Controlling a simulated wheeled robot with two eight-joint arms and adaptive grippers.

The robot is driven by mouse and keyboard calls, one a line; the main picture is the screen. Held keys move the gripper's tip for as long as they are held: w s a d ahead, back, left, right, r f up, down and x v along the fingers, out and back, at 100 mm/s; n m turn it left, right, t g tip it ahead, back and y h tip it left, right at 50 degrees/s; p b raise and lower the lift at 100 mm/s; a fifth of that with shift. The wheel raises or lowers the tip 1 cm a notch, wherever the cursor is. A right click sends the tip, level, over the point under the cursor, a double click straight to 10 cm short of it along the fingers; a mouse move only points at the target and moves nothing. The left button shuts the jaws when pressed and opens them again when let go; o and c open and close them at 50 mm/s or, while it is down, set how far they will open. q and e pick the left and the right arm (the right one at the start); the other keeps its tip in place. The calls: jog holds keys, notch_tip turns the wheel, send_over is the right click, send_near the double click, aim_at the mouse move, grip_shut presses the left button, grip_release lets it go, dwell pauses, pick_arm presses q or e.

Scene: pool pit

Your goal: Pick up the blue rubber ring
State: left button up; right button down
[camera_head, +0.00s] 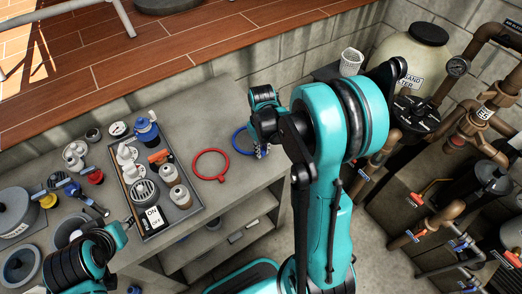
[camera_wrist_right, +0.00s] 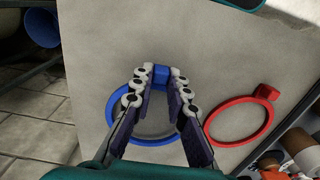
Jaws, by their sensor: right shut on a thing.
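The blue rubber ring (camera_head: 237,143) lies at the right end of the grey bench, partly hidden by my right arm in the head view. In the right wrist view the blue ring (camera_wrist_right: 113,104) lies flat on the bench, with its square tab (camera_wrist_right: 160,73) between my fingertips. My right gripper (camera_wrist_right: 161,76) is shut on that tab. In the head view the right gripper (camera_head: 260,151) is small, beside the ring. My left gripper (camera_head: 129,222) is at the lower left near the tray; its fingers are too small to read.
A red ring (camera_head: 196,164) lies left of the blue one, close by but apart. A dark tray (camera_head: 186,211) with bottles and fittings stands farther left. The bench (camera_head: 225,97) is bare behind the rings. Pipes (camera_head: 431,213) and a tank (camera_head: 414,57) stand at the right.

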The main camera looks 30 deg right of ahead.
notch_tip(320, 180, up, 2)
jog(key=shift+r+p, duration=0.1)
jog(key=shift+p, duration=0.2)
jog(key=s+r+p, duration=0.3)
jog(key=s+r, duration=0.3)
jog(key=s, duration=0.5)
jog(key=shift+s+r, duration=0.35)
jog(key=shift+r, duration=0.05)
